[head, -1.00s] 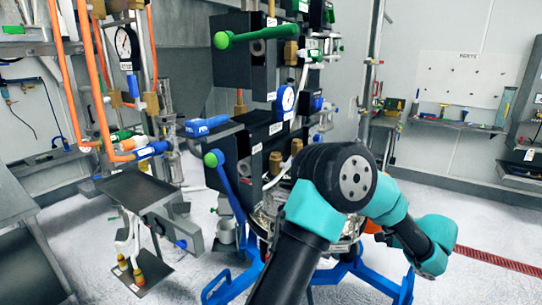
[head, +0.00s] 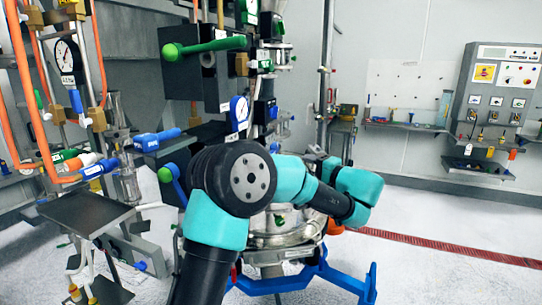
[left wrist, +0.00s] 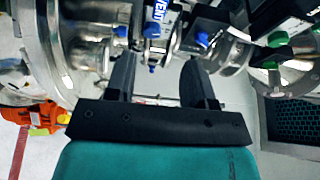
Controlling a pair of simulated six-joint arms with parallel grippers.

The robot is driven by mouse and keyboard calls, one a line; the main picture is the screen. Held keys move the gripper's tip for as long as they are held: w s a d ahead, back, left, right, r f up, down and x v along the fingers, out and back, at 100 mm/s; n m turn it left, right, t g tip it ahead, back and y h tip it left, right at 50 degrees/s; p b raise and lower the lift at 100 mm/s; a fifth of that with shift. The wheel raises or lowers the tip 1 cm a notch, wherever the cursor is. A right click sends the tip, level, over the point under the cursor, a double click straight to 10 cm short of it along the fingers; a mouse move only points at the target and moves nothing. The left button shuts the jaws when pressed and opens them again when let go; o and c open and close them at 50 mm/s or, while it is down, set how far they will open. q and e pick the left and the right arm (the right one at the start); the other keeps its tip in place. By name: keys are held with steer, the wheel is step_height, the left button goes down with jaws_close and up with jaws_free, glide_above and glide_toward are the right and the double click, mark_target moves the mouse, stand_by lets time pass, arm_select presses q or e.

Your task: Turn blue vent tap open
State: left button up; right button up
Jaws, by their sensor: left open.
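In the left wrist view, a blue tap handle (left wrist: 172,22) with a white label reading VENT shows at the top middle, among metal pipes. I cannot tell the exact gap to the tap. In the head view, my teal and black arm crosses in front of the machine; its gripper is hidden. My right gripper is not in view.
The head view shows a blue labelled handle (head: 157,140) and a green-knobbed lever (head: 205,47) on the machine. Orange pipes (head: 30,90) and a gauge stand at left. A blue base frame (head: 310,278) lies below. A grey control panel (head: 498,95) hangs at right. Open floor shows at right.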

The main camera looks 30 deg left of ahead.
arm_select(q)
steer(key=x, duration=1.6)
steer(key=shift+c, duration=0.4)
jaws_close()
